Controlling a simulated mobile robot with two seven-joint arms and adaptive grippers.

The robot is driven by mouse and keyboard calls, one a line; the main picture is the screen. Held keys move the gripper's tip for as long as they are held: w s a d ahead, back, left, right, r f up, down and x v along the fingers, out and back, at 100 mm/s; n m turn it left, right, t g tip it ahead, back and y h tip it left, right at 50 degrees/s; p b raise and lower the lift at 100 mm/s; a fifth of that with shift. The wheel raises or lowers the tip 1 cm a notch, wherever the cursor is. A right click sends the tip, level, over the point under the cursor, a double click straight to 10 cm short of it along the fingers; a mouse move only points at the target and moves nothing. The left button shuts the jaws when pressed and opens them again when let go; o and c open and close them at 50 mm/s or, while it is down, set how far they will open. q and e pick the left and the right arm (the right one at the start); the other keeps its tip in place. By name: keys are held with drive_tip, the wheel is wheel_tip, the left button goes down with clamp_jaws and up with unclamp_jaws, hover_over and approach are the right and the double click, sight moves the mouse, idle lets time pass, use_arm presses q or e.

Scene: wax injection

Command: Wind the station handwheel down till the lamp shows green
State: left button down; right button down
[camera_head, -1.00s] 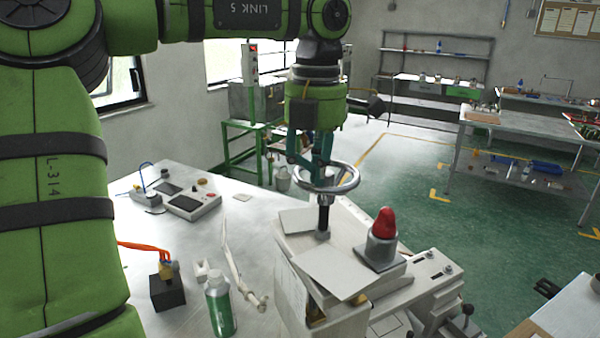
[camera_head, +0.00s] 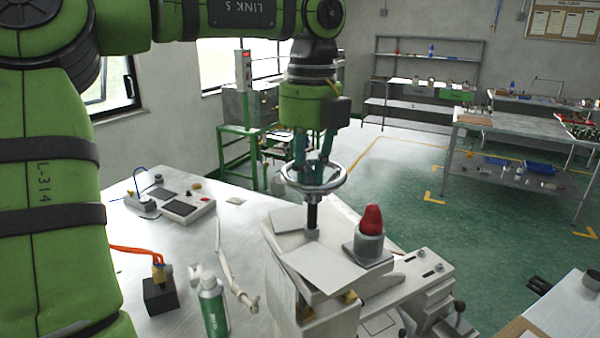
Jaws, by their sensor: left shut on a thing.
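The station handwheel (camera_head: 337,181) is a grey metal ring on a dark upright screw (camera_head: 312,216) above the white wax injection station (camera_head: 325,262). My left gripper (camera_head: 314,180) points down over the wheel with its teal fingers shut on it; the exact contact at the hub or spokes is partly hidden. The lamp (camera_head: 371,220) is a dome on a grey base at the right of the station top, and it shows red. My right gripper is not in view.
A green-and-white bottle (camera_head: 213,308), a black block with an orange cable (camera_head: 160,293) and a jointed white arm (camera_head: 232,270) stand on the metal table (camera_head: 190,240) left of the station. A control box (camera_head: 186,207) lies farther back. Open green floor lies behind at right.

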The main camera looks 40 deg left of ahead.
use_arm(q)
drive_tip(key=n, duration=0.3)
drive_tip(key=w+n, duration=0.1)
drive_tip(key=n, duration=0.1)
drive_tip(key=shift+w+r+t, duration=0.1)
drive_tip(key=shift+r+t, duration=0.2)
drive_tip(key=shift+r, duration=0.05)
idle(0.4)
drive_tip(key=c, duration=1.3)
unclamp_jaws()
drive_tip(key=shift+w+a+f, duration=0.35)
drive_tip(key=shift+a+f, duration=0.05)
drive_tip(key=shift+a, duration=0.1)
drive_tip(key=shift+s+d, duration=0.15)
drive_tip(key=shift+d, duration=0.05)
